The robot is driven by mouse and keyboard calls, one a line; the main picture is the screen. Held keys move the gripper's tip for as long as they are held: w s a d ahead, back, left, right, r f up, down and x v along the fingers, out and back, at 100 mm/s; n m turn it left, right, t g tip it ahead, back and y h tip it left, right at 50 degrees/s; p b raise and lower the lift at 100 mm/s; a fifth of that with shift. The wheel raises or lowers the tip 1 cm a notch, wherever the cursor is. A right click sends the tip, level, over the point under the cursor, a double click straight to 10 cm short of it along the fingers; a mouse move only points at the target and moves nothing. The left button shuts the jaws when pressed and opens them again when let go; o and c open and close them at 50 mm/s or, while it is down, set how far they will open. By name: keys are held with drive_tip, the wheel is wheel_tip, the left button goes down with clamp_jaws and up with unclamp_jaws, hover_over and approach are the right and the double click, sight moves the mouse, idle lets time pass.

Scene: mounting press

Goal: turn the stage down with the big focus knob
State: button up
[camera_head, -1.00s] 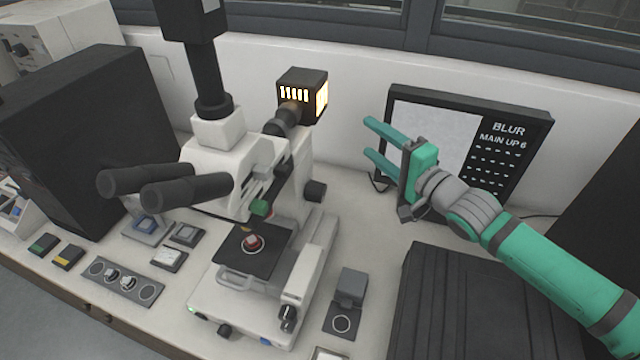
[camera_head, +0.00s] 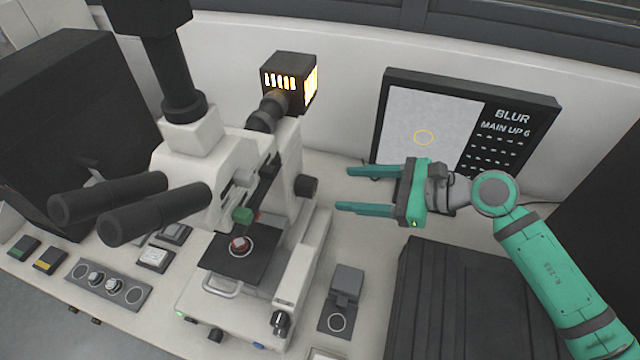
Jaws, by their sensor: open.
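A white microscope (camera_head: 200,153) stands left of centre. A dark round knob (camera_head: 306,187) sticks out from the right side of its stand; it looks like the big focus knob. My gripper (camera_head: 344,188) is open and empty to the right of the knob. Its two teal fingers point left toward the knob, with a gap between tips and knob. The monitor (camera_head: 470,125) reads "BLUR" and "MAIN UP 6" beside a grey picture with a yellow ring.
A smaller dark knob (camera_head: 280,322) sits on the microscope's front base. A grey block (camera_head: 345,285) stands right of the base. A black ribbed case (camera_head: 450,310) lies below my arm. The lit lamp housing (camera_head: 289,80) juts out behind the stand. Eyepieces (camera_head: 130,205) project left.

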sight(315, 187)
drive_tip(key=x, duration=0.8)
drive_tip(key=shift+s+a+r, duration=0.15)
drive_tip(key=shift+s, duration=0.15)
drive_tip(key=shift+x, duration=0.9)
drive_tip(key=shift+w, duration=0.15)
